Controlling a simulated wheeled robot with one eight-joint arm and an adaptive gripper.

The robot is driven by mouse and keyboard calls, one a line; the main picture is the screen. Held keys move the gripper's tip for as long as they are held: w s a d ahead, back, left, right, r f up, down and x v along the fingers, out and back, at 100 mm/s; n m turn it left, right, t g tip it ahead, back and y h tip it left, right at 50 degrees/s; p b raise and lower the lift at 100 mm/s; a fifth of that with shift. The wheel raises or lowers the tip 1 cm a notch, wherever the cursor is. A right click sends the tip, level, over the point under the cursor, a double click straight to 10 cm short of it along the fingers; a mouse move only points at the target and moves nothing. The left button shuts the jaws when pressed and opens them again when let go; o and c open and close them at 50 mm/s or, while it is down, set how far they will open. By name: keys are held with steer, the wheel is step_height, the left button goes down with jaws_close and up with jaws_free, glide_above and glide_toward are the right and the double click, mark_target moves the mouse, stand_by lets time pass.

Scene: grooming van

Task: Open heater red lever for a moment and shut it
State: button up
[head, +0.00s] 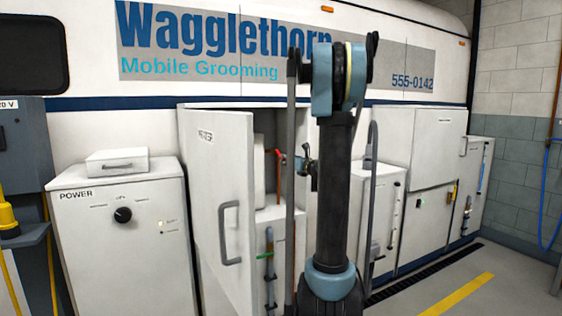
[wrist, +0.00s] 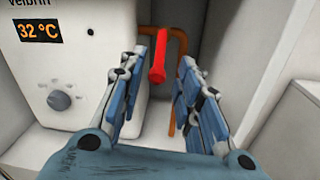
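The red lever (wrist: 158,58) is in the wrist view on a copper pipe (wrist: 180,45), to the right of the white heater (wrist: 85,60). The heater has an orange 32 °C display and a grey knob. My gripper (wrist: 170,75) is open, with its blue fingers on either side of the lever's line and no contact visible. In the head view the lever (head: 281,153) shows small inside the open cabinet, just left of my gripper (head: 300,160). Part of the heater (head: 259,160) shows behind the cabinet door.
The open HEATER door (head: 222,200) with a grey handle stands left of my arm. A POWER cabinet (head: 120,225) with a black knob is farther left. More white cabinets (head: 425,170) line the van at right. Floor at right is clear.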

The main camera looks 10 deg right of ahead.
steer(key=x, duration=0.6)
steer(key=shift+w+a, duration=0.1)
steer(key=shift+w, duration=0.15)
jaws_close()
